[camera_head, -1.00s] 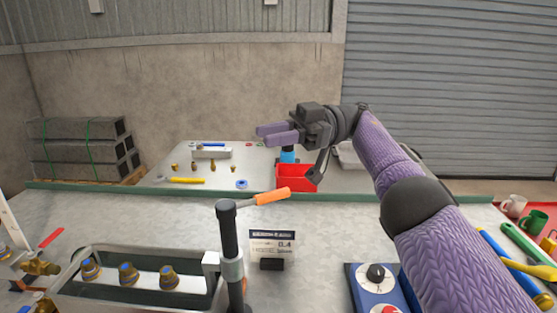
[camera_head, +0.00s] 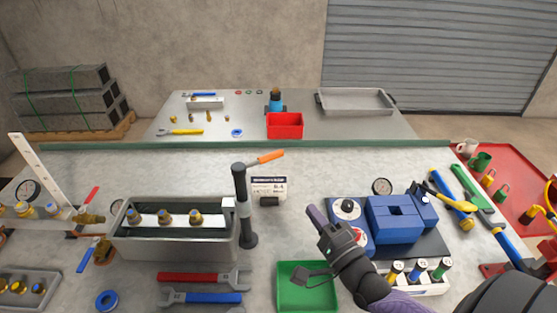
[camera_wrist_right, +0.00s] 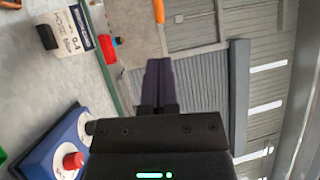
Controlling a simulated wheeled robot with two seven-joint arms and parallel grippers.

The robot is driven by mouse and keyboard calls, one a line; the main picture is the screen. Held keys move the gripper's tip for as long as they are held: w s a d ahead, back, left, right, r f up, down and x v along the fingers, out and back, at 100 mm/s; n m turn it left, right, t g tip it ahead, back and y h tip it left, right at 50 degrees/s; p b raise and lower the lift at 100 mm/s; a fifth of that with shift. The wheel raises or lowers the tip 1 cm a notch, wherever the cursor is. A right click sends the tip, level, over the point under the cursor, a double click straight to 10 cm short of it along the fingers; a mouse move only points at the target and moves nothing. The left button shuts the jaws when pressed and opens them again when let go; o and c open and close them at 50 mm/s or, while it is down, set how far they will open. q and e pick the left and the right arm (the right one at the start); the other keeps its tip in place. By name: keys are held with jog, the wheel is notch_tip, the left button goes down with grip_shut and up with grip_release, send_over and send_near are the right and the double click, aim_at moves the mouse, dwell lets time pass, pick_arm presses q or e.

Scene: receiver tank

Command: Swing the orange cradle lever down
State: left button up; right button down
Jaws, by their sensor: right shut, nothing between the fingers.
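The orange cradle lever (camera_head: 270,156) sticks out to the right, tilted slightly up, from the top of a black post (camera_head: 242,205) beside the grey tank (camera_head: 175,246). Several brass fittings sit on a white bar in the tank. My right gripper (camera_head: 314,212) is shut and empty, to the right of the post and lower in the picture than the lever, apart from it. In the right wrist view its fingers (camera_wrist_right: 158,82) lie together, and the orange lever (camera_wrist_right: 158,12) shows at the top edge. My left gripper is not in view.
A small sign (camera_head: 269,186) stands right of the post. A blue block device (camera_head: 395,218) and a dial box (camera_head: 347,208) are right of my gripper. A green tray (camera_head: 290,290) lies below it. A red bin (camera_head: 285,122) is on the back table.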

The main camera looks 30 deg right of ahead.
aim_at(273, 159)
jog(key=w, duration=0.4)
jog(key=w+r, duration=0.1)
jog(key=w, duration=0.4)
jog(key=w+r+b, duration=0.1)
jog(key=w, duration=0.3)
jog(key=shift+w+d+r, duration=0.15)
jog(key=shift+w+r, duration=0.1)
jog(key=shift+w, duration=0.1)
jog(key=w+b, duration=0.2)
jog(key=shift+w+d+b, duration=0.1)
jog(key=shift+d+b, duration=0.25)
jog(key=shift+b, duration=0.05)
jog(key=shift+r, duration=0.1)
